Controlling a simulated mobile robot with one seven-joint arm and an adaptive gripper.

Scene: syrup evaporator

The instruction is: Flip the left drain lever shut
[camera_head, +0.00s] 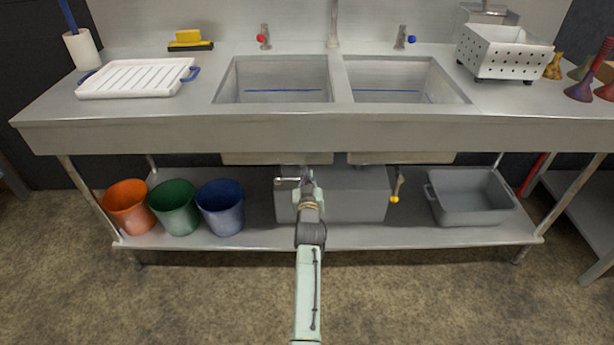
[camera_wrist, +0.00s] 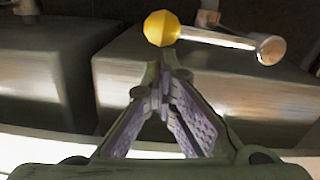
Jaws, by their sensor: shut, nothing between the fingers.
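The left drain lever (camera_head: 288,181) is under the left basin. Its silver arm lies about level in the head view, and its knob end is hidden behind my gripper (camera_head: 308,184). In the wrist view, a drain lever (camera_wrist: 215,38) shows a yellow knob at the left and a round silver end at the right. My gripper (camera_wrist: 162,82) is shut and empty, with its fingertips just below the yellow knob in that picture. I cannot tell whether they touch it.
The right drain lever (camera_head: 397,187) hangs down with its yellow knob low. A grey box (camera_head: 350,200) stands on the lower shelf behind my arm. Coloured buckets (camera_head: 175,207) stand at the left, and a grey tub (camera_head: 470,203) at the right. The sink's front edge (camera_head: 300,138) overhangs above.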

